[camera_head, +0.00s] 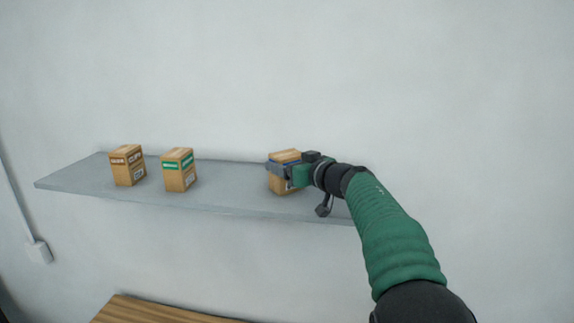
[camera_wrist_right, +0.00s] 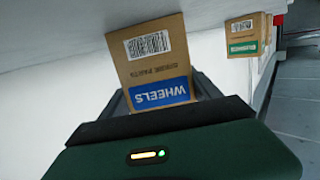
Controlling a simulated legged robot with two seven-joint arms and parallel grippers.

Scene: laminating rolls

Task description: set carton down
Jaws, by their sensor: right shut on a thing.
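A brown carton with a blue WHEELS label (camera_wrist_right: 158,72) is between the fingers of my right gripper in the right wrist view. In the head view this carton (camera_head: 284,156) is at the right part of the grey wall shelf (camera_head: 225,200), partly hidden by my right gripper (camera_head: 283,172). The gripper is shut on it. The carton looks upright and at the shelf surface, but I cannot tell whether its base touches. My left gripper is not in view.
A carton with a brown label (camera_head: 127,166) and a carton with a green label (camera_head: 178,170) stand upright on the shelf to the left. Bare shelf lies between the green-labelled carton and my gripper. A wooden surface (camera_head: 150,311) shows below.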

